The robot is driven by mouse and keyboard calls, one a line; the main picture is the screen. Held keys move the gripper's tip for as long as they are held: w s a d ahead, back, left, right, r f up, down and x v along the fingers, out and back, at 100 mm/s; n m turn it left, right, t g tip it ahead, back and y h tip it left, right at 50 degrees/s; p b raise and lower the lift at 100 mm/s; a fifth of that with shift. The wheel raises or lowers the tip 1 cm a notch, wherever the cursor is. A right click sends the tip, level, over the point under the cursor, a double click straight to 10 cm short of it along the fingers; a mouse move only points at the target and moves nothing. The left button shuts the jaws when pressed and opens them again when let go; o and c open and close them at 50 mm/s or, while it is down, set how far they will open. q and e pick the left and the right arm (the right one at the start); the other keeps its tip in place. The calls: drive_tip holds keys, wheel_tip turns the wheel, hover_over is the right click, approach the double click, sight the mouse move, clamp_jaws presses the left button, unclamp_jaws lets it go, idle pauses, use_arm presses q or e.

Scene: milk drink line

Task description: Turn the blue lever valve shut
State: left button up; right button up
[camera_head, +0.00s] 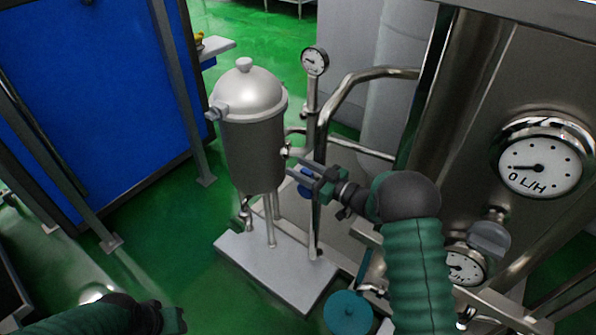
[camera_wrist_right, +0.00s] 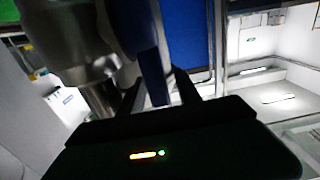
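The blue lever (camera_head: 305,186) of the valve sits to the right of the steel vessel and is partly hidden by my right gripper (camera_head: 305,174). In the right wrist view the blue lever (camera_wrist_right: 152,76) stands between the two dark fingers of my right gripper (camera_wrist_right: 157,88). The fingers look apart around it, with a gap beside the lever; firm contact is not visible. The valve body is mostly hidden. My left gripper (camera_head: 174,318) is low at the bottom left, away from the valve, and its fingers are not clear.
A domed steel vessel (camera_head: 252,140) stands on a grey base plate (camera_head: 293,290). A gauge (camera_head: 314,61) tops the pipe beside the lever. A steel machine with a flow dial (camera_head: 540,165) is close on the right. Green floor is open at the left.

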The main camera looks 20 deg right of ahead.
drive_tip(key=shift+w+a, duration=0.25)
drive_tip(key=shift+w, duration=0.05)
clamp_jaws()
idle(1.3)
